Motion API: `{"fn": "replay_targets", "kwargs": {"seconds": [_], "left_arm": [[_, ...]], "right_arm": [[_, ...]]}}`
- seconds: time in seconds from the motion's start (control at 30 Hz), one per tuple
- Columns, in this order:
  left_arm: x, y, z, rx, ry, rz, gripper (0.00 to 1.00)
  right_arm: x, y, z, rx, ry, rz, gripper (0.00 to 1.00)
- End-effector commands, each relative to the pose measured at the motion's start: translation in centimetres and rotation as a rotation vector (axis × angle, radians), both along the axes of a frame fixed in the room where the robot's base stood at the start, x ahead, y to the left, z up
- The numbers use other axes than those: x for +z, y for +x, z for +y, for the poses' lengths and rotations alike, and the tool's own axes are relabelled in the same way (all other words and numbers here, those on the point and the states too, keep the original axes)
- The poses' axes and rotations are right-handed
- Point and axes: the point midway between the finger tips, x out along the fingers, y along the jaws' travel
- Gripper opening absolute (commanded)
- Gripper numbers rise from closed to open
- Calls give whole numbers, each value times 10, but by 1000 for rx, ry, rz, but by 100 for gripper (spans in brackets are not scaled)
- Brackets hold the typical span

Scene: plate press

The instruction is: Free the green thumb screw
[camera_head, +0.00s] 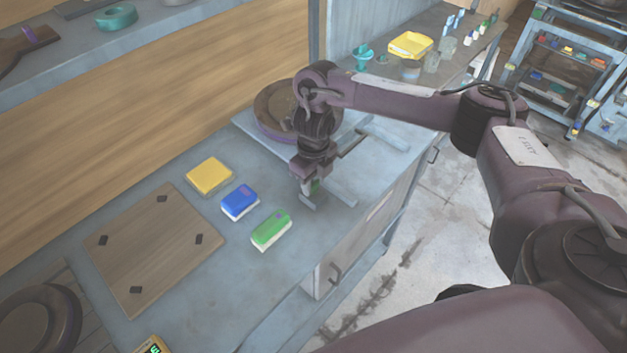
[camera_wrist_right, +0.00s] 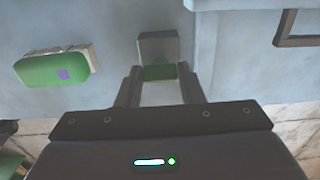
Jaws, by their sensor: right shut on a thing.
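The green thumb screw (camera_wrist_right: 159,73) sits between the two fingers of my right gripper (camera_wrist_right: 160,88) in the wrist view, beside a grey block (camera_wrist_right: 158,45). My right gripper is shut on it. In the head view my right gripper (camera_head: 311,188) points down at the bench beside the press, and a small bit of the green screw (camera_head: 315,187) shows at its fingertips. The fingers hide much of the screw. The press has a round brown plate (camera_head: 272,110) on a pale base, partly behind my right arm. My left gripper is not in view.
A green block (camera_head: 271,229), a blue block (camera_head: 239,201) and a yellow block (camera_head: 209,175) lie left of the gripper, near a wooden board (camera_head: 150,250). A grey T-shaped handle (camera_head: 384,133) lies to the right. The bench's front edge is close by.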

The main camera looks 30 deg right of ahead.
Motion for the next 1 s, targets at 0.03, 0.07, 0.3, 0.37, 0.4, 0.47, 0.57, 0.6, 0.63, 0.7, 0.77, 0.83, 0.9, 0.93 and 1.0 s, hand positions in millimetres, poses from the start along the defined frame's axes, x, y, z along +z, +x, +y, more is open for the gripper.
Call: {"fn": "replay_targets", "kwargs": {"seconds": [0.03, 0.07, 0.3, 0.37, 0.4, 0.47, 0.57, 0.6, 0.63, 0.7, 0.77, 0.83, 0.9, 0.93, 1.0], "left_arm": [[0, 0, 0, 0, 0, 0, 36], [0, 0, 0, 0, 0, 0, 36], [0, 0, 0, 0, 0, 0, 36], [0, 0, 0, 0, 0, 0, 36], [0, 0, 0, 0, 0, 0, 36], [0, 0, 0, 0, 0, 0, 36], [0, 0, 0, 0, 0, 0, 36], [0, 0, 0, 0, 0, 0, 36], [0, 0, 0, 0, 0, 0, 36], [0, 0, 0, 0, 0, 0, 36], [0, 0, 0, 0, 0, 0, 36], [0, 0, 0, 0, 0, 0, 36], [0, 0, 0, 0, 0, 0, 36], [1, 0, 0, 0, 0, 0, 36], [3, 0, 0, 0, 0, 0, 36]], "right_arm": [[2, 2, 0, 5, 0, -6, 12], [2, 2, 0, 8, 0, -6, 12], [2, 2, 0, 12, 0, -6, 12], [2, 2, 0, 12, 0, -6, 12], [2, 2, 0, 12, 0, -6, 12], [2, 2, 0, 12, 0, -6, 36], [2, 2, 0, 11, 0, -5, 49], [2, 2, 0, 11, 0, -4, 54], [1, 1, 0, 11, 0, -4, 56], [1, 1, 0, 11, 0, -3, 56], [1, 1, 0, 11, 0, -3, 56], [1, 1, 0, 11, 0, -2, 56], [2, 1, 0, 11, 0, -2, 56], [3, 1, 0, 12, 0, -3, 56], [9, 1, 0, 12, 0, -4, 56]]}}
